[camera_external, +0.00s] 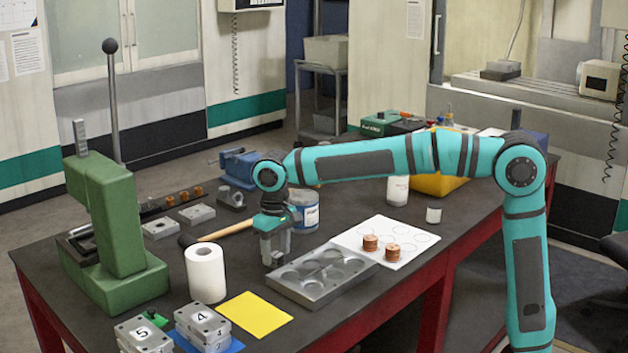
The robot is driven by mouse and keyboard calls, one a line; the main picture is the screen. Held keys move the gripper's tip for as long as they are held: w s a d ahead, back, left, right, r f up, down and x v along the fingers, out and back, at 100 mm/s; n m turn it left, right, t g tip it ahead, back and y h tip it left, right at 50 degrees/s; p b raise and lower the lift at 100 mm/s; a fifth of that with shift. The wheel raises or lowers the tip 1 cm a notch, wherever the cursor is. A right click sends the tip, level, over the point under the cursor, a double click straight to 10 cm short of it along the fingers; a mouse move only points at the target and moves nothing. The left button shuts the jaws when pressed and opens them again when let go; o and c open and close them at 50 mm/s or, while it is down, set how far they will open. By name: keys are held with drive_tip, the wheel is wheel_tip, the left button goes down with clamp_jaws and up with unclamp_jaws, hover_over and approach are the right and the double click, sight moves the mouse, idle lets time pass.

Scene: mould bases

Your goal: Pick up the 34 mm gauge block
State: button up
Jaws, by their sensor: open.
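I cannot tell which thing is the 34 mm gauge block; no size marking is readable. Two copper-coloured round pieces (370,243) (392,252) stand on a white sheet with printed circles (408,231). Several small orange-brown pieces (184,196) sit in a row on a dark rail at the back left. My gripper (275,262) points down at the back left corner of a grey metal plate with round pockets (335,291). It is open, and I see nothing held in it. Whether its fingertips touch anything is unclear.
A green press (112,225) stands at the left. A white roll (205,274), a hammer (225,232), a blue-labelled jar (305,212) and a yellow sheet (254,314) lie around my gripper. Numbered blocks (202,322) (143,338) are at the front. A yellow bin (438,184) stands behind my arm.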

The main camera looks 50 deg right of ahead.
drive_tip(key=shift+f, duration=0.9)
clamp_jaws()
drive_tip(key=shift+r, duration=0.15)
